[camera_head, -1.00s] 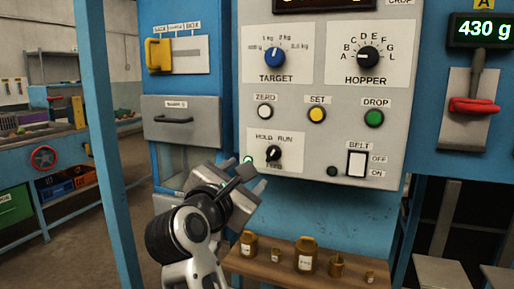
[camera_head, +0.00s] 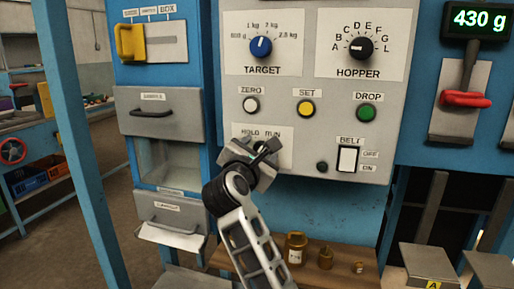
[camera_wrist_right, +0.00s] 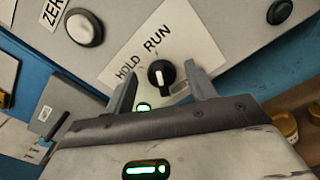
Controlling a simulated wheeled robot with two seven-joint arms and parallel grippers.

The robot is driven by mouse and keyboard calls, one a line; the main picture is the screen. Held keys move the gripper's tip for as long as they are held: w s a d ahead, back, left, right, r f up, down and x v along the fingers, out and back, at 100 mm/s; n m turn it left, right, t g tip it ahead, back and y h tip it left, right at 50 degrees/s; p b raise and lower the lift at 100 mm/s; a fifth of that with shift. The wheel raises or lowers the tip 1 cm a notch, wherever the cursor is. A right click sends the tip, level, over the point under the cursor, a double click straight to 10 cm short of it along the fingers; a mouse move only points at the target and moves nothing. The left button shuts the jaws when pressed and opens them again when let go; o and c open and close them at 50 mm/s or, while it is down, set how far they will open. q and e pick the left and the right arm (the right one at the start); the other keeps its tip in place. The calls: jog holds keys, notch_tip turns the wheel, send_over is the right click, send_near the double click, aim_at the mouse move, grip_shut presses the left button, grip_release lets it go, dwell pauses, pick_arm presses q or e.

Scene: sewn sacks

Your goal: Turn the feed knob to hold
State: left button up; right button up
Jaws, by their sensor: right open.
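The feed knob (camera_wrist_right: 160,74) is a small black knob with a white mark, on a white plate (camera_wrist_right: 185,40) lettered HOLD and RUN. I cannot tell for sure which word its mark points at. In the head view the same plate (camera_head: 284,131) shows, but my gripper hides the knob. My right gripper (camera_head: 260,149) is in front of the plate, open and empty. In the wrist view its two fingers (camera_wrist_right: 163,88) stand on either side of the knob, apart from it as far as I can see. My left gripper is not in view.
Above are the TARGET dial (camera_head: 261,47) and HOPPER dial (camera_head: 361,47). ZERO (camera_head: 251,105), SET (camera_head: 306,109) and DROP (camera_head: 366,113) buttons sit above the plate, the BELT switch (camera_head: 348,159) to its right. A shelf with brown jars (camera_head: 296,248) is below; a drawer (camera_head: 157,113) is left.

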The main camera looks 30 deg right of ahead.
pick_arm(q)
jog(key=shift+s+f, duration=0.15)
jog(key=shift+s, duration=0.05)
pick_arm(e)
jog(key=shift+c, duration=0.3)
jog(key=c, duration=0.9)
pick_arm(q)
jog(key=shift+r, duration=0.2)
pick_arm(e)
jog(key=shift+n, duration=0.4)
jog(key=shift+n+p, duration=0.5)
jog(key=shift+n, duration=0.1)
jog(key=n, duration=0.3)
jog(key=shift+w+a, duration=0.15)
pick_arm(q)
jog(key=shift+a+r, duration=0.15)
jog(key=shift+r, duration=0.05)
pick_arm(e)
jog(key=shift+w+a+f+n, duration=0.1)
jog(key=shift+n, duration=1.65)
jog(key=shift+w+a+n, duration=0.1)
jog(key=shift+n, duration=1.65)
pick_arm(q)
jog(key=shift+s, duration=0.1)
